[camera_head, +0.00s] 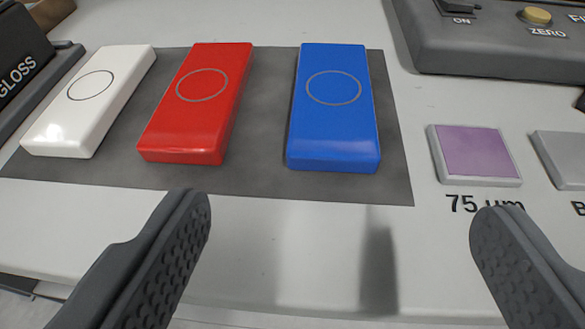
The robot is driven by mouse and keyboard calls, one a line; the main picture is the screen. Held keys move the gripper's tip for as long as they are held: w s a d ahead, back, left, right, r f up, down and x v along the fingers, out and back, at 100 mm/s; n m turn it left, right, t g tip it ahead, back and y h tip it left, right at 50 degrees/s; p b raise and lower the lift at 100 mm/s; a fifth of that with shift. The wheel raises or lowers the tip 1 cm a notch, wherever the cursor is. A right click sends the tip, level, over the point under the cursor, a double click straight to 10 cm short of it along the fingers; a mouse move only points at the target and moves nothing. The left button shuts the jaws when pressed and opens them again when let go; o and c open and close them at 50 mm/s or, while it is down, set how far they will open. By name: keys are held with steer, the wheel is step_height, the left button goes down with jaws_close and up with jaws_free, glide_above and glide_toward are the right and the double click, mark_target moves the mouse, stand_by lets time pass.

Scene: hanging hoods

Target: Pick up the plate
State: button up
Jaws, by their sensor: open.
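Three flat glossy plates lie side by side on a dark grey mat (268,130): a white plate (92,98) at left, a red plate (198,110) in the middle and a blue plate (334,115) at right. Each has a thin ring on its top. A small purple square plate (474,153) with a pale rim lies right of the mat, above the print "75 um". Which plate the task names cannot be told. My gripper (345,208) is open and empty, its two dark fingers spread in front of the mat. The blue plate lies beyond the gap between them, apart from both.
A grey device (490,45) marked ON and ZERO stands at the back right. A dark device (25,60) marked GLOSS stands at left. A grey square piece (560,157) is cut off at the right edge. The pale tabletop (290,235) in front of the mat is clear.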

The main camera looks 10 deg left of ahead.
mark_target(334, 105)
steer(key=x, duration=0.6)
steer(key=b+x, duration=0.1)
steer(key=x, duration=0.6)
steer(key=shift+w+d+f, duration=0.1)
steer(key=shift+w+f, duration=0.1)
steer(key=shift+f, duration=0.15)
steer(key=c, duration=1.1)
steer(key=shift+r, duration=0.1)
steer(key=shift+c, duration=0.2)
